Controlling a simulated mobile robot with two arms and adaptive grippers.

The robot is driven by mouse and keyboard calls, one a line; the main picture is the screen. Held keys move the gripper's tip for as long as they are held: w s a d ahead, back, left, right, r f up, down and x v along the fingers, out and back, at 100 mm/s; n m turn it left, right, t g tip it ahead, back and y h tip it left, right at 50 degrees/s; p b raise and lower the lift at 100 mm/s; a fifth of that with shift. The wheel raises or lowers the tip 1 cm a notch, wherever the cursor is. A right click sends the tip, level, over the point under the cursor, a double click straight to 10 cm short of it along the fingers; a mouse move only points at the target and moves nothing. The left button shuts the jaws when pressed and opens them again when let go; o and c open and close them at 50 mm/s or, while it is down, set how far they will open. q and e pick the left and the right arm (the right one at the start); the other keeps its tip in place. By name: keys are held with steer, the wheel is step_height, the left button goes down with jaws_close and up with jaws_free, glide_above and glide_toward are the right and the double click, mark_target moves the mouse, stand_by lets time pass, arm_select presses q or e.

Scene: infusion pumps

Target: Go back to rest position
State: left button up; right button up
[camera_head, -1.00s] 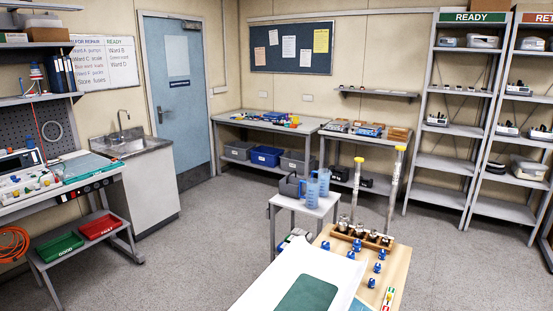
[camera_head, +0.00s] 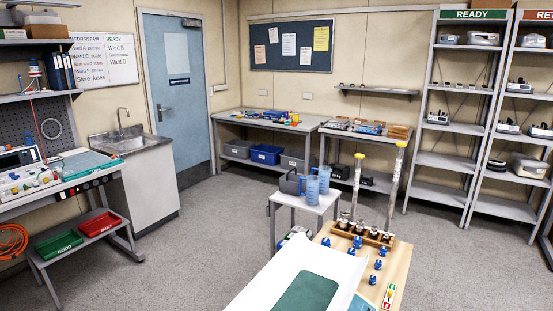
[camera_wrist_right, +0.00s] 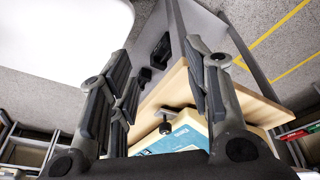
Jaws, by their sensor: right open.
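My right gripper (camera_wrist_right: 160,75) shows in the right wrist view with its two fingers spread wide apart. It is open and nothing is between the fingertips. Beyond the fingers are a wooden board edge (camera_wrist_right: 172,88) and a blue and white box or card (camera_wrist_right: 180,138) with a small dark knob-like part beside it. I cannot tell how far they are from the fingers. Neither gripper shows in the head view. My left gripper is not seen.
A wooden table (camera_head: 396,262) with blue knobs and a wooden rack (camera_head: 378,236) stands at the front. Behind it is a small white table (camera_head: 310,205) with blue jugs. A workbench (camera_head: 100,170) is at left, shelves (camera_head: 455,160) at right. The middle floor (camera_head: 215,240) is clear.

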steer(key=s+f+g+b, duration=0.1)
steer(key=s+f+b, duration=0.15)
steer(key=f, duration=0.95)
steer(key=s+f+b, duration=0.2)
steer(key=s+f, duration=0.1)
steer(key=f, duration=1)
steer(key=s+d+f+g+b, duration=0.1)
steer(key=s+d+f+b, duration=0.2)
steer(key=s+f, duration=1.1)
steer(key=shift+s+d+f, duration=0.15)
steer(key=shift+s+f, duration=0.1)
steer(key=shift+f, duration=0.7)
stand_by(0.5)
